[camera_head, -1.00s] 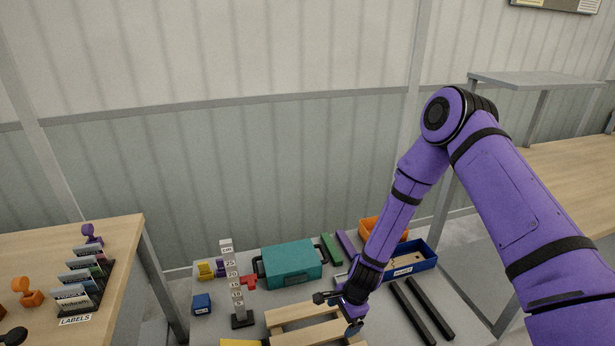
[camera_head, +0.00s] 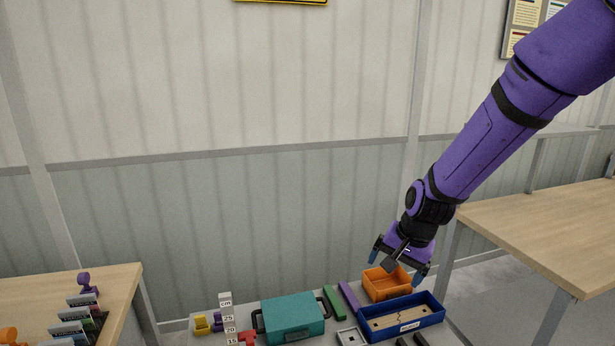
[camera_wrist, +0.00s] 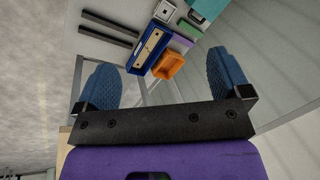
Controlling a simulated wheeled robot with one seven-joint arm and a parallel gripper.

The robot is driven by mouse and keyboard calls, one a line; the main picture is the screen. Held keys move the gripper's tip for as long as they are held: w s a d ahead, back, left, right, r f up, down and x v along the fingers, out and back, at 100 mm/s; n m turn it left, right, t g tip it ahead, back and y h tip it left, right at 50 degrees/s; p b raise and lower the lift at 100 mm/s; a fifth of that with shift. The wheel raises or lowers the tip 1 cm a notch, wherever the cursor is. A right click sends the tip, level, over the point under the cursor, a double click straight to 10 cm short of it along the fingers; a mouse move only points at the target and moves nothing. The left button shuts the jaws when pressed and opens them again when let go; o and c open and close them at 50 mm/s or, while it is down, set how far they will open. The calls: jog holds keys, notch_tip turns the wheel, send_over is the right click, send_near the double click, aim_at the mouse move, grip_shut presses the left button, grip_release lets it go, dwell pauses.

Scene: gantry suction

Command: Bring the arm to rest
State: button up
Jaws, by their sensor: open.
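My gripper (camera_head: 398,272) is open and empty in the head view, above the orange bin (camera_head: 386,284) at the back right of the grey table. In the wrist view its two blue finger pads (camera_wrist: 162,85) stand wide apart with nothing between them. The orange bin (camera_wrist: 169,66) shows beyond the fingers. My purple arm reaches in from the upper right.
A blue tray (camera_head: 434,318) with a wooden piece stands in front of the orange bin. A teal case (camera_head: 292,317), green bar (camera_head: 333,302) and purple bar (camera_head: 349,296) lie left of it. A height gauge (camera_head: 228,322) stands further left. A wooden bench (camera_head: 545,225) is at right.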

jog(key=s+d+r+n+t+h, duration=0.1)
jog(key=s+d+r+n, duration=0.2)
jog(key=s+r, duration=0.8)
jog(key=s+d+r+n+t+h, duration=0.1)
jog(key=s+d+r+n+t, duration=0.1)
jog(key=s+d+r, duration=0.6)
jog(key=s+r, duration=0.3)
jog(key=s, duration=0.3)
jog(key=shift+s+d+n, duration=0.15)
jog(key=shift+s+n, duration=0.1)
jog(key=shift+n, duration=0.15)
